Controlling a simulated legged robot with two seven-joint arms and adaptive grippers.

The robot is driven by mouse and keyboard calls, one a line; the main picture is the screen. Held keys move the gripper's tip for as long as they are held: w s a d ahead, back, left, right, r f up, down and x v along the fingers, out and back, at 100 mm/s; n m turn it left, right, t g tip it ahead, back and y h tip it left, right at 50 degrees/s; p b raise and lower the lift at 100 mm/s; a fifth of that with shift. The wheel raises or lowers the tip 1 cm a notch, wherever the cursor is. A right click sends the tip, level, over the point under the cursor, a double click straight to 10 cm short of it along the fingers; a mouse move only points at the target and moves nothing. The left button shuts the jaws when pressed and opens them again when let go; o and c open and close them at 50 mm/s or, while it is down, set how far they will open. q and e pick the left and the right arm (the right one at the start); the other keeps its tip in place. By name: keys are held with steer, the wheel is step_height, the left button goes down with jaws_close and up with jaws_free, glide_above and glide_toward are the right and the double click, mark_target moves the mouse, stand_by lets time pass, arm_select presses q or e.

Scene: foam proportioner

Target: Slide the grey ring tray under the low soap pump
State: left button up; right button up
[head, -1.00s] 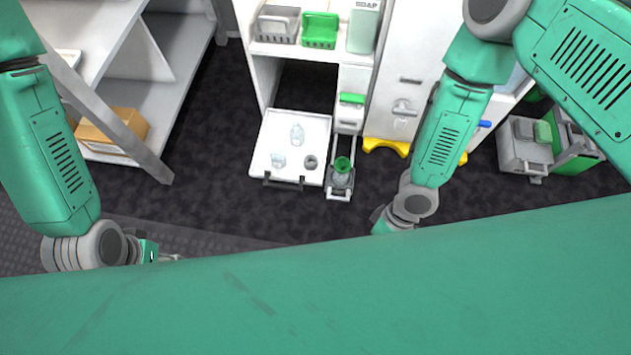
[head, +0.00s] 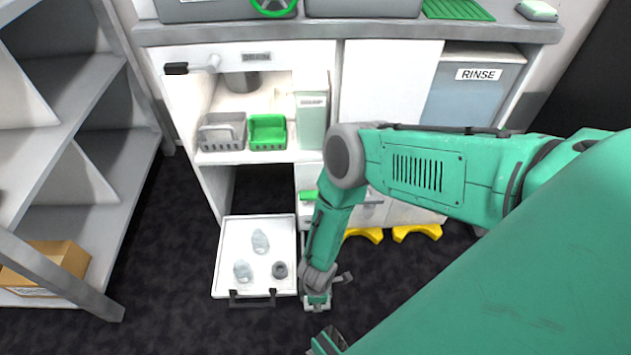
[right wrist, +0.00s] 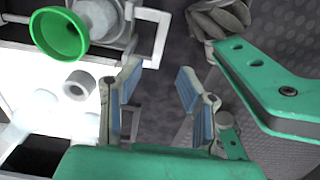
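My right gripper (head: 318,303) hangs beside the right edge of a pulled-out white tray. In the right wrist view it is open and empty (right wrist: 160,108), with its blue-padded fingers apart. A light handle frame (right wrist: 155,32) on the narrow pulled-out slide lies just beyond the fingers, next to a green funnel (right wrist: 60,35). In the head view my right arm hides most of this slide. The low soap pump is mostly hidden too; a green part (head: 308,195) shows below the dispenser bottle. A gripper end (head: 328,342), seemingly my left, shows partly at the bottom; its opening is unclear.
The white tray (head: 228,250) holds two clear bottles (head: 260,242) and a dark grey ring (head: 279,270). Grey and green baskets (head: 267,132) stand on the shelf above. Yellow feet (head: 418,232) are on the floor at right. A grey rack (head: 80,190) stands left.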

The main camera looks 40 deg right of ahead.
steer(key=f+b, duration=0.1)
steer(key=f, duration=0.1)
steer(key=f+b, duration=0.1)
steer(key=f, duration=0.1)
steer(key=f+b, duration=0.2)
steer(key=shift+d+f, duration=0.25)
steer(key=shift+d, duration=0.05)
steer(key=shift+a+f+b, duration=0.15)
steer(key=shift+f+b, duration=0.35)
steer(key=shift+f, duration=0.2)
steer(key=shift+c, duration=0.5)
jaws_close()
